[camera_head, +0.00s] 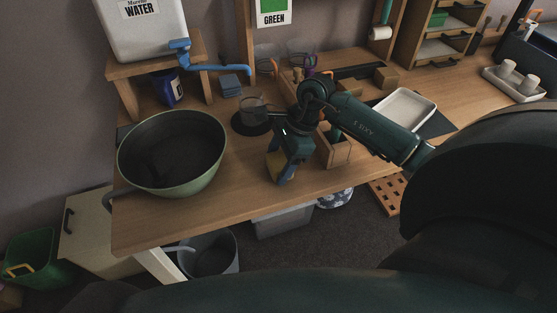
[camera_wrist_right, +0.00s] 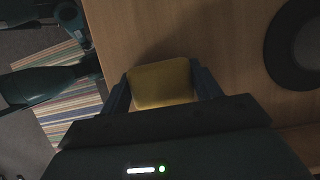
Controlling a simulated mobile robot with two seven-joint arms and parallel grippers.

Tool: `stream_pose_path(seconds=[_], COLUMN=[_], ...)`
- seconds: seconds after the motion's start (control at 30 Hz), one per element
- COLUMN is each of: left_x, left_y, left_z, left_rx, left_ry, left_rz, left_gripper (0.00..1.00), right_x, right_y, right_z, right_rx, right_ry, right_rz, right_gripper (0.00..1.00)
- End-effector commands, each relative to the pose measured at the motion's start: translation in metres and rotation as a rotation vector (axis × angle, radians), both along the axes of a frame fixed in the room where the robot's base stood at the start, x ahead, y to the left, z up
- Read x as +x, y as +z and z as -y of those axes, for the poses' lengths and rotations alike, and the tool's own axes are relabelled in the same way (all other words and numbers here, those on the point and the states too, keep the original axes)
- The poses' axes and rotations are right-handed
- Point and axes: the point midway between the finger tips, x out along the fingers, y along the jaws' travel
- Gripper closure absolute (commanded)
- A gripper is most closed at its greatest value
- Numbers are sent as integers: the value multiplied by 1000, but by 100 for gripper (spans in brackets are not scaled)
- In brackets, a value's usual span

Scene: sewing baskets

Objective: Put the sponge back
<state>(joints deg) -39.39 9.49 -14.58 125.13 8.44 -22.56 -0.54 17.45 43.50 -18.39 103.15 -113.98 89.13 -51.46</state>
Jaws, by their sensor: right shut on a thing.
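My right gripper (camera_head: 283,176) is shut on a yellow sponge (camera_head: 272,166) over the front part of the wooden table (camera_head: 220,212). In the right wrist view the sponge (camera_wrist_right: 162,84) sits between the two fingers of the right gripper (camera_wrist_right: 164,82), with the table's wood beyond it. I cannot tell whether the sponge touches the table. Part of the sponge is hidden by the gripper in the head view. My left gripper is not in view.
A big green bowl (camera_head: 173,190) stands left of the gripper. A round dark coaster (camera_head: 247,123) with a glass lies behind it, near a blue block (camera_head: 229,86). A wooden box (camera_head: 338,154) stands close on the right. A white tray (camera_head: 407,108) lies farther right.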

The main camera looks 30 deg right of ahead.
Motion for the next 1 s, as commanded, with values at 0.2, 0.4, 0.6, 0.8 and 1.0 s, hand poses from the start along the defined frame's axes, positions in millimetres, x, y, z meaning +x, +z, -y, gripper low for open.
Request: stream_pose_path(seconds=[0.2,0.4,0.6,0.8,1.0], left_x=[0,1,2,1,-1], left_y=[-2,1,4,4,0], left_z=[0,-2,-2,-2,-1], left_rx=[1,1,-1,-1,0], left_ry=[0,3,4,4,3], left_rz=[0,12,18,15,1], left_gripper=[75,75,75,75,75], right_x=[0,0,0,0,0], right_y=[-1,-2,-2,0,19], right_z=[0,0,0,0,8], right_rx=[-1,0,0,0,-4], right_ry=[0,1,1,1,-1], right_rz=[2,2,1,1,7], right_gripper=[55,27,15,15,15])
